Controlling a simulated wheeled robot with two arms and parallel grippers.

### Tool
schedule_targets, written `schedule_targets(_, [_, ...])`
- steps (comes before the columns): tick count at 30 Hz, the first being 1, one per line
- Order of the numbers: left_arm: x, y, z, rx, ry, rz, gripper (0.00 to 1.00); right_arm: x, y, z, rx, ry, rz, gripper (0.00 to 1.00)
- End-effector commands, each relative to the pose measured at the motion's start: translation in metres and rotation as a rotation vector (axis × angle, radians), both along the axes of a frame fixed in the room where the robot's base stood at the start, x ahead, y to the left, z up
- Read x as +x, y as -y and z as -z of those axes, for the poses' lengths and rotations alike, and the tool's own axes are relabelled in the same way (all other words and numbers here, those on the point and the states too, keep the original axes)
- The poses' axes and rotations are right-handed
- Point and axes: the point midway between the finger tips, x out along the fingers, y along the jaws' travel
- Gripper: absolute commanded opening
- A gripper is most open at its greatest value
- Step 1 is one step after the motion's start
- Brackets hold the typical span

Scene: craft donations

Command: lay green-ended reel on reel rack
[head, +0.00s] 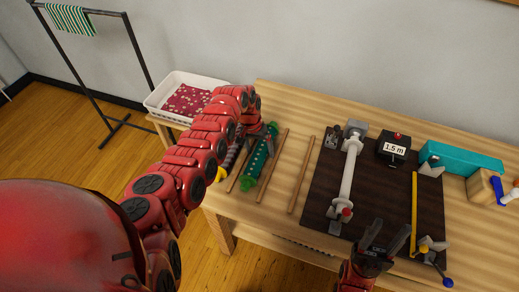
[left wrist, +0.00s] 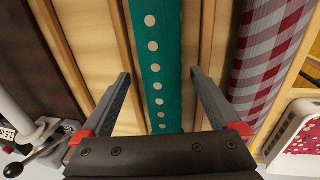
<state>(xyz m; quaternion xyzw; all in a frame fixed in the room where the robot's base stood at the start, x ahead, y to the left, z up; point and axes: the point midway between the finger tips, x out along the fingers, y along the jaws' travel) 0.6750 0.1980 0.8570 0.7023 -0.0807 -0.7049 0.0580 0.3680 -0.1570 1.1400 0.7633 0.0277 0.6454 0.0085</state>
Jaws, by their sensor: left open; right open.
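The green-ended reel (head: 259,158), wound with teal white-dotted fabric, lies on the table between wooden strips (head: 272,165). It also shows in the left wrist view (left wrist: 156,45), running between my left fingers. My left gripper (head: 264,132) is open over the reel's far part, with one finger on each side; contact cannot be told. The fingers show apart in the left wrist view (left wrist: 161,73). My right gripper (head: 387,238) is open and empty at the dark mat's front edge. The strips may belong to the reel rack; I cannot tell for sure.
A checked reel (left wrist: 270,45) lies beside the teal one. The dark mat (head: 385,185) carries a white roller (head: 348,170), a 1.5 m counter (head: 393,148) and a yellow bar (head: 414,205). A teal box (head: 460,158) stands right; a white basket (head: 165,88) stands back left.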

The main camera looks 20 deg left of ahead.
Motion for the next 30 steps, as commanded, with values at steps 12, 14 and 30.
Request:
schedule_targets(12, [0.003,-0.008,-0.038,0.001,0.008,-0.001,0.97,0.000,0.000,0.010,0.000,0.000,0.000,0.50])
schedule_targets(14, [0.003,-0.010,-0.049,0.001,0.009,-0.001,0.97,0.000,0.000,0.013,0.000,0.000,0.000,0.50])
schedule_targets(30, [0.002,-0.031,-0.154,0.002,0.001,0.001,0.97,0.000,0.000,0.029,0.000,0.000,0.000,0.50])
